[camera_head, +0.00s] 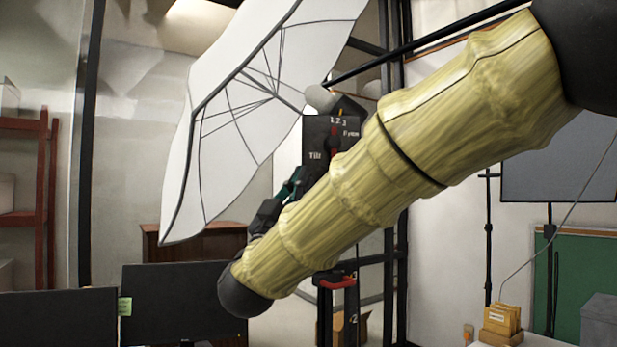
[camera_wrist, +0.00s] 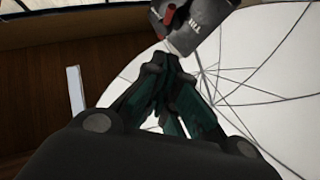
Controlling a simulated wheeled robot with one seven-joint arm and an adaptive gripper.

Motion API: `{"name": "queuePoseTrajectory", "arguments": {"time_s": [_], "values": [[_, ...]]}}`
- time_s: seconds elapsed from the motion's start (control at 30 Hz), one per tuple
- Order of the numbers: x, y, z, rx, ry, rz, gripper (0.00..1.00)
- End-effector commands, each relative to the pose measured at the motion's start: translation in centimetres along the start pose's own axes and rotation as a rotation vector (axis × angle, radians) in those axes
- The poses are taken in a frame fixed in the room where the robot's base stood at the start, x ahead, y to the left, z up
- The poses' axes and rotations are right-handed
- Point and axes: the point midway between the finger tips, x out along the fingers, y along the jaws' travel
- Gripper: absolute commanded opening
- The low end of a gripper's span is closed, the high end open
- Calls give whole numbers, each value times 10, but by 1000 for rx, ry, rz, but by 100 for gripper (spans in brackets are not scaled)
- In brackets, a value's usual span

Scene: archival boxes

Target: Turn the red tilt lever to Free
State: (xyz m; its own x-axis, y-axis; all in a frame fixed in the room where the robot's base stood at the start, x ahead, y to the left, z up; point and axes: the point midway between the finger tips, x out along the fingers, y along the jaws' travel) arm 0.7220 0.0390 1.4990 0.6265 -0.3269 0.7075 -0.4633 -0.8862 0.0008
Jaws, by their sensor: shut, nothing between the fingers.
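The black tilt head (camera_head: 318,128) is in the middle of the head view, marked "Tilt", "1 2 3" and a partly legible word at upper right. The red tilt lever (camera_head: 333,137) stands roughly upright on its face; my arm hides what lies below. In the wrist view the tilt head (camera_wrist: 205,27) is at the top, upside down, and the red lever (camera_wrist: 168,14) shows at its left edge. My gripper (camera_wrist: 163,62) is shut and empty, its fingertips just short of the head. In the head view my gripper (camera_head: 298,175) is left of the head, partly behind my arm.
A white umbrella (camera_head: 225,110) spreads left of and behind the head. Its shaft (camera_head: 430,47) runs to the upper right. A lower red handle (camera_head: 338,283) sits on the stand. Dark monitors (camera_head: 60,317) fill the lower left.

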Motion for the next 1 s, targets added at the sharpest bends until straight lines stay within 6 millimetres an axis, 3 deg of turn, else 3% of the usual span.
{"name": "queuePoseTrajectory", "arguments": {"time_s": [0.5, 0.73, 1.0], "values": [[87, 1, -2, 0, -1, 3, 0], [106, 1, 20, -1, -2, 2, 0], [113, 1, 28, 0, 0, 2, 0]]}}
